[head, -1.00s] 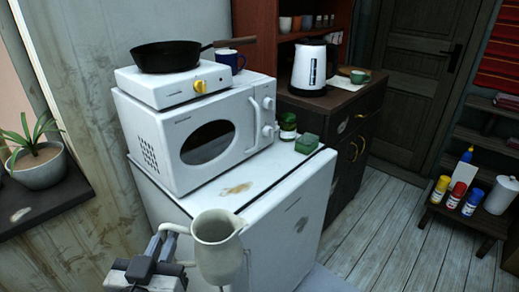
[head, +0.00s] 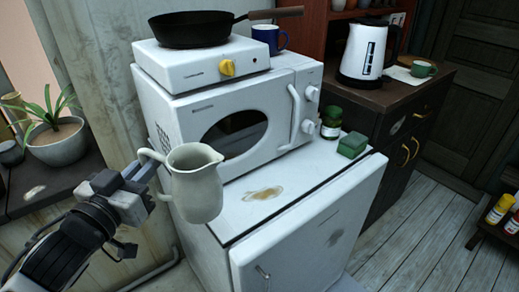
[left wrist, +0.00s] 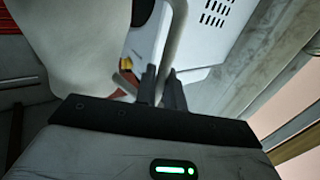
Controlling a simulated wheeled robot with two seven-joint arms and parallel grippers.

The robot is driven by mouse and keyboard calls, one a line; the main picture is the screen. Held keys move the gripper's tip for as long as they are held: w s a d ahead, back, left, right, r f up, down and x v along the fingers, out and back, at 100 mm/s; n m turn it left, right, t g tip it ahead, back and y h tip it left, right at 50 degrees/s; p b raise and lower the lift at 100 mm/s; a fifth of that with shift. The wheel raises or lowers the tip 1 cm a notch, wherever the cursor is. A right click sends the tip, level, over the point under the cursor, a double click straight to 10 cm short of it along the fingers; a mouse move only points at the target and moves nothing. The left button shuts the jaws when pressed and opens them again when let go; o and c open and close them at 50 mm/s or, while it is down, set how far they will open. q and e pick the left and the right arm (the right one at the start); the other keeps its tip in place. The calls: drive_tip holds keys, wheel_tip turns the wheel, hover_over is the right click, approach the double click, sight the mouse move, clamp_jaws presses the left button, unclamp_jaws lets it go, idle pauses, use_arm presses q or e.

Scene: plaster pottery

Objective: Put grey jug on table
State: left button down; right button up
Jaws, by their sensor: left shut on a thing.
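The grey jug (head: 196,184) is upright in the air in front of the microwave and the white fridge's left side. Its spout points right and its handle left. My left gripper (head: 147,172) is shut on the jug's handle, left of the body. In the left wrist view, the gripper's two dark fingers (left wrist: 160,88) are at the handle, and the pale jug body (left wrist: 75,45) fills the upper left. My right gripper is not in view. I cannot make out which surface is the table.
The microwave (head: 215,125) stands on the fridge (head: 310,235), with a hot plate (head: 200,68) and black pan (head: 195,30) on top. A green jar (head: 331,123) and green box (head: 352,145) sit right of it. A potted plant (head: 57,140) stands on the left ledge.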

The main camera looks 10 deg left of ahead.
sight(188, 151)
use_arm(q)
drive_tip(key=shift+w+a+r+h, duration=0.1)
drive_tip(key=shift+a+r+h, duration=0.05)
drive_tip(key=shift+r, duration=0.3)
drive_tip(key=shift+w+a+r+h, duration=0.1)
drive_tip(key=shift+r+h, duration=0.05)
drive_tip(key=shift+r, duration=0.3)
drive_tip(key=shift+w+d+r+b, duration=0.1)
drive_tip(key=shift+r+b, duration=0.1)
drive_tip(key=shift+b, duration=0.1)
drive_tip(key=w+d+f, duration=0.1)
drive_tip(key=w, duration=0.1)
drive_tip(key=w+d+f, duration=0.1)
drive_tip(key=w+d, duration=0.1)
drive_tip(key=w+d+f, duration=0.1)
drive_tip(key=w, duration=0.2)
drive_tip(key=shift+w+d+f+p, duration=0.1)
drive_tip(key=shift+d+f+p, duration=0.2)
drive_tip(key=shift+d, duration=0.1)
drive_tip(key=w+d+f+b, duration=0.1)
drive_tip(key=w+d+f, duration=0.2)
drive_tip(key=f, duration=0.6)
drive_tip(key=shift+w, duration=0.55)
drive_tip(key=shift+f, duration=0.2)
drive_tip(key=c, duration=1.9)
unclamp_jaws()
drive_tip(key=shift+a+f+b, duration=0.1)
drive_tip(key=shift+f+b, duration=0.1)
drive_tip(key=shift+b, duration=0.1)
drive_tip(key=o, duration=0.4)
